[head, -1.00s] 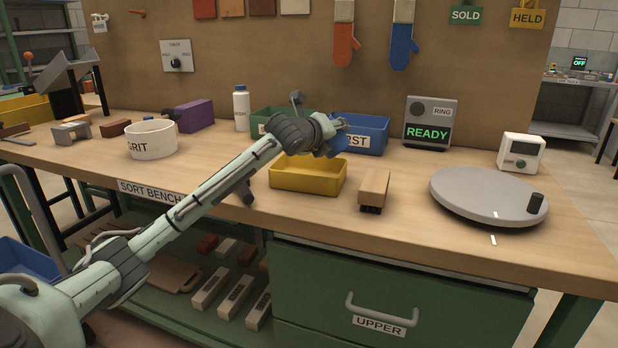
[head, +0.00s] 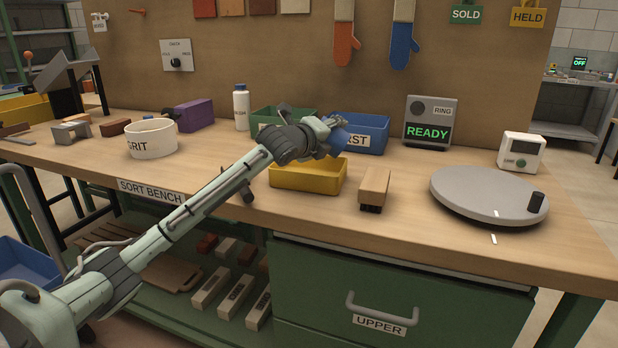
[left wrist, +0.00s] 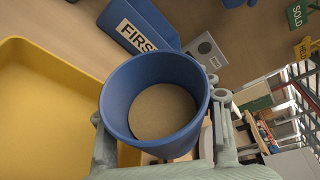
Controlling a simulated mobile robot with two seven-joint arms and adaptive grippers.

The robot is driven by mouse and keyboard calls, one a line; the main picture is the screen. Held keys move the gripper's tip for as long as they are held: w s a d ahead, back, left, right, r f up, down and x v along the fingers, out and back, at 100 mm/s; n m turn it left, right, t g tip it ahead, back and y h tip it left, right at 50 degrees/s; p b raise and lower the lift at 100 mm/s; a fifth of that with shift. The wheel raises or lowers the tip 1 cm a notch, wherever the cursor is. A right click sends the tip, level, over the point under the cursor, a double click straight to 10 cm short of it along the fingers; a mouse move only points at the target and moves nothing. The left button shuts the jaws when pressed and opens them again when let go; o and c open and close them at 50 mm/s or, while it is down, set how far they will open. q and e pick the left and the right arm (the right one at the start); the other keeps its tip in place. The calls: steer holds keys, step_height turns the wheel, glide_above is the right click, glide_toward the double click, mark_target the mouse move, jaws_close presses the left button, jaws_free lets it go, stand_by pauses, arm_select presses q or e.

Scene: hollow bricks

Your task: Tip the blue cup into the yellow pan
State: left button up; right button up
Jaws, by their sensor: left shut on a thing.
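My left gripper (left wrist: 165,160) is shut on the blue cup (left wrist: 118,100), which fills the middle of the left wrist view. The cup's mouth faces the camera, and tan grainy material (left wrist: 165,112) lies inside it. In the head view the cup (head: 334,140) shows small and partly hidden behind my left gripper (head: 332,135). The gripper holds it above the far side of the yellow pan (head: 308,180). The pan stands on the bench, and its yellow inside (left wrist: 40,100) shows at the left of the left wrist view. My right gripper is not in view.
A blue bin (head: 372,135) marked FIRST and a green bin (head: 265,118) stand behind the pan. A wooden-topped brush or block (head: 375,183) is right of it, then a grey turntable (head: 485,190). The white GRIT bowl (head: 152,140) stands to the left.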

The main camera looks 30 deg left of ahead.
arm_select(q)
steer(key=shift+r, duration=0.15)
steer(key=shift+n+t+b, duration=0.3)
steer(key=shift+n+t, duration=0.1)
steer(key=shift+n, duration=0.3)
stand_by(0.3)
steer(key=shift+a+n+t, duration=0.15)
steer(key=shift+n+t, duration=0.15)
steer(key=shift+n, duration=0.5)
